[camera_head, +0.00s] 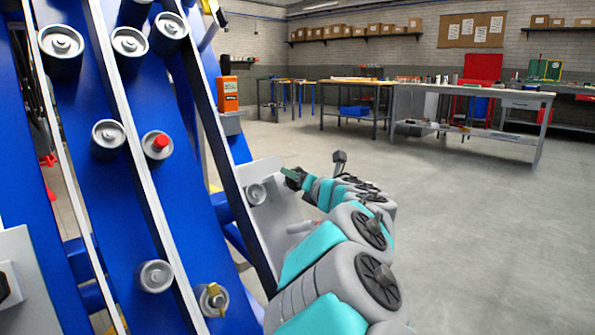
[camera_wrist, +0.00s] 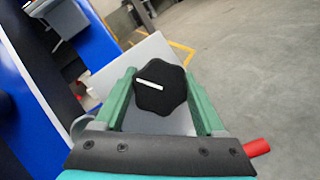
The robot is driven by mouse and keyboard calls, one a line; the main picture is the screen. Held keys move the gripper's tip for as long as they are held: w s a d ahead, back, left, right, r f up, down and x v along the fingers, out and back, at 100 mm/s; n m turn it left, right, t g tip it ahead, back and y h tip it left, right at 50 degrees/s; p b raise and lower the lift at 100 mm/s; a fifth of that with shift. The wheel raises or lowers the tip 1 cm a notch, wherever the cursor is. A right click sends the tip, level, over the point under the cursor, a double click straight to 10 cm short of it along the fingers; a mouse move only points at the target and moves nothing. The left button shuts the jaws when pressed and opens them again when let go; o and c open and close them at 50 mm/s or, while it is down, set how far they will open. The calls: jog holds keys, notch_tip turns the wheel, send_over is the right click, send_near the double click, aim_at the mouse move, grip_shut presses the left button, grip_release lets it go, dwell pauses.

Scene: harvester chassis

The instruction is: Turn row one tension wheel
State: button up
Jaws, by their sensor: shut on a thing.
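A black lobed wheel (camera_wrist: 158,92) with a short white line on its face shows in the wrist view. The line slopes slightly, its right end lower. My gripper (camera_wrist: 160,78) has one green finger on each side of the wheel and is shut on it. A light grey panel (camera_wrist: 150,55) lies behind the wheel. In the head view my gripper (camera_head: 287,174) is at the right side of the blue chassis, close to the grey panel (camera_head: 265,180). The wheel cannot be made out clearly there.
Blue chassis rails (camera_head: 85,180) carry several round grey rollers, one with a red cap (camera_head: 160,142). An orange box (camera_head: 228,94) is fixed above the panel. A red stub (camera_wrist: 257,147) shows beside my gripper. Open floor (camera_head: 470,230) lies right; workbenches (camera_head: 475,92) stand far back.

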jog(key=m+h+p, duration=0.1)
jog(key=m+p, duration=0.1)
jog(key=m+h+p, duration=0.1)
jog(key=m+p, duration=0.1)
jog(key=shift+r+p, duration=0.35)
jog(key=m+p, duration=0.1)
jog(key=m+h+p, duration=0.1)
jog(key=p, duration=0.1)
jog(key=shift+f+g, duration=0.3)
jog(key=shift+f, duration=0.05)
jog(key=shift+d+f+m+h, duration=0.1)
jog(key=shift+m+h, duration=0.2)
jog(key=shift+m, duration=0.1)
jog(key=o, duration=1.3)
jog(key=shift+s, duration=0.1)
jog(key=shift+s+d+r, duration=0.15)
jog(key=shift+s+r, duration=0.15)
jog(key=shift+s, duration=0.25)
jog(key=shift+v, duration=3.15)
